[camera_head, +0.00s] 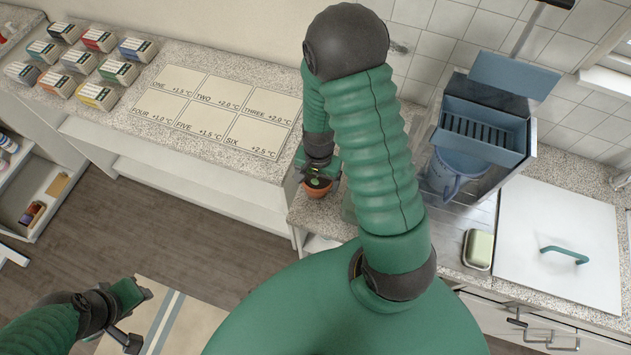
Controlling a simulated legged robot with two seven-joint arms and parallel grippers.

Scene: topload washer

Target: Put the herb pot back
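The herb pot (318,188) is a small terracotta pot with a dark green top, at the left edge of the speckled counter in the middle of the view. My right gripper (319,172) points down at it, with its fingers around the pot's top. Whether the fingers press on the pot is too small to tell. I also cannot tell whether the pot rests on the counter or hangs just above it. My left gripper (140,315) is low at the left over the floor, with its fingers apart and nothing between them.
A speckled worktop at the left carries a marked grid (215,110) of empty labelled cells and several small boxes (98,40).

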